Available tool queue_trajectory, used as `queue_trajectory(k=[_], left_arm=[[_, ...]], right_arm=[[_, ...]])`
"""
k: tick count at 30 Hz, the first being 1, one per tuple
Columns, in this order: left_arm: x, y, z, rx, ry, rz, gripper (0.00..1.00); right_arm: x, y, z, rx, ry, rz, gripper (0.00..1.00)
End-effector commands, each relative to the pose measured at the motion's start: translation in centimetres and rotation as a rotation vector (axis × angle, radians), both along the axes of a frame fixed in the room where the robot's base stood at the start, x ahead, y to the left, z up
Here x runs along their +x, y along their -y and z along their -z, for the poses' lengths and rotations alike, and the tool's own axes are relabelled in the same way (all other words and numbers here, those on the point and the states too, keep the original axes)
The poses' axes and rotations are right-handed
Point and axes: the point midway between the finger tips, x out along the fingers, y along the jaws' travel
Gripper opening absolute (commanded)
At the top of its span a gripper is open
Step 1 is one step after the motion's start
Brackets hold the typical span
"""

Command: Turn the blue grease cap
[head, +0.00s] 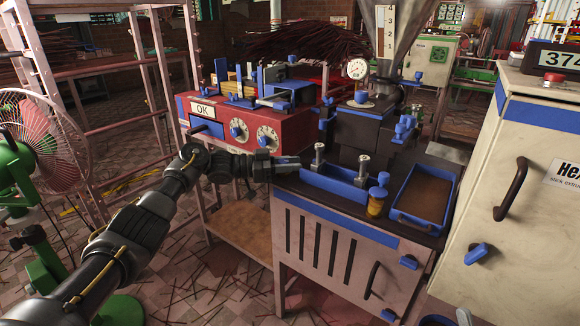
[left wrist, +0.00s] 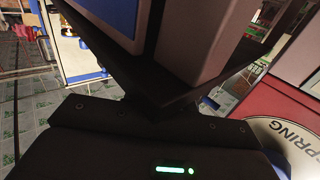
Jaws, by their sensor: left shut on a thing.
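A blue cap (head: 379,191) sits on a short yellow cup at the front edge of the extruder's top, between the blue trough and the blue tray; I take it for the grease cap. My left gripper (head: 292,162) is at the left end of the blue trough (head: 335,183), to the left of and clearly apart from that cap. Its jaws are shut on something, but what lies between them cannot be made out. In the left wrist view the dark gripper body (left wrist: 150,110) hides most of the scene and no cap is clear. My right gripper is not in view.
Two metal bolts (head: 319,158) stand upright by the trough. A blue tray of brown material (head: 425,193) lies to the right. A red machine (head: 262,135) with dials stands behind my left arm. A cream cabinet (head: 520,190) closes off the right; a fan (head: 40,145) stands left.

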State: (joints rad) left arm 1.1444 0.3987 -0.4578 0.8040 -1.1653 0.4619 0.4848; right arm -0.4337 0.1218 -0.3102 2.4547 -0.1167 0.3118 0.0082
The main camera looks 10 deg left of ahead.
Motion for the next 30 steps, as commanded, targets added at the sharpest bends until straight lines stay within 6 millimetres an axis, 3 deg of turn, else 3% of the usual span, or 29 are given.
queue_trajectory(k=[9, 10, 15, 30], left_arm=[[0.05, 0.01, -0.16, 0.0, 0.002, -0.001, 0.04], [0.05, 0.01, -0.17, -0.001, 0.003, -0.001, 0.3], [0.0, -0.02, -0.11, -0.001, 0.001, -0.001, 0.49], [-0.14, 0.01, 0.17, 0.002, -0.004, 0.003, 0.49]], right_arm=[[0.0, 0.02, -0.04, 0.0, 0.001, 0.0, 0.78], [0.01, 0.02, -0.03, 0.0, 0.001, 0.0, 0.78], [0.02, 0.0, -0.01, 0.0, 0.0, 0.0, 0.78], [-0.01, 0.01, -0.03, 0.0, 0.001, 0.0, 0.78]])
